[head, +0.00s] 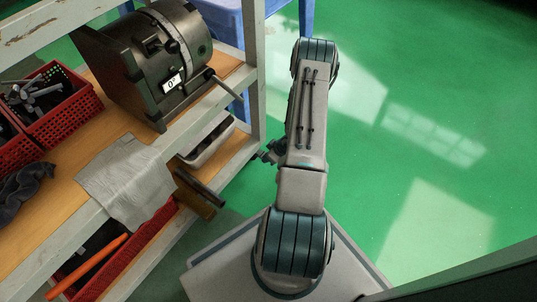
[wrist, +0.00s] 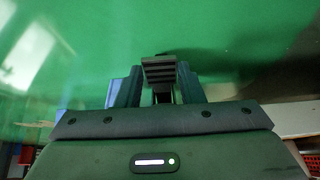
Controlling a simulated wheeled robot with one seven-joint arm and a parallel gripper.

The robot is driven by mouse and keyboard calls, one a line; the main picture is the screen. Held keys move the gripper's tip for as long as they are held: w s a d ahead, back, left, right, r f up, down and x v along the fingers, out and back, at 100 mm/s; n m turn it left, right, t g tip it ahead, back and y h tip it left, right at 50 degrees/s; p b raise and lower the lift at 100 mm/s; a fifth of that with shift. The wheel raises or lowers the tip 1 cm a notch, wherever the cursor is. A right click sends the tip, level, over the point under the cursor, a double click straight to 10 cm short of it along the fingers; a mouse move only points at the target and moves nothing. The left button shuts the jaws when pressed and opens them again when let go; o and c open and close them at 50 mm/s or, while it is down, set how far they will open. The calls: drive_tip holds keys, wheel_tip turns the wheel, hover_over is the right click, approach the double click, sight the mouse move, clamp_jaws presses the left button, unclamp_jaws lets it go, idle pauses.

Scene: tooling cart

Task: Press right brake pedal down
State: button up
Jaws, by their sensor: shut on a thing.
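In the wrist view a small dark ribbed pedal (wrist: 159,71) shows between the two fingers of my gripper (wrist: 157,86). My gripper is shut on this pedal. I take it for a brake pedal; the close view does not show which side of the cart it belongs to. The wheel beside it cannot be made out. In the head view the pedal is not visible, and my arm hides most of the place where my gripper works.
The tooling cart (head: 256,75) stands at the left, with wooden shelves. It carries a dark round machine fixture (head: 165,55), red baskets (head: 62,125), a grey cloth (head: 130,178) and an orange-handled tool (head: 88,267). The green floor (head: 430,90) at the right is clear.

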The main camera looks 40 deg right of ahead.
drive_tip(key=t, duration=0.1)
drive_tip(key=f+t+y, duration=0.1)
drive_tip(key=shift+s+f+t, duration=0.25)
drive_tip(key=shift+t, duration=0.05)
drive_tip(key=shift+f+t, duration=0.2)
drive_tip(key=shift+t, duration=0.2)
drive_tip(key=o, duration=1)
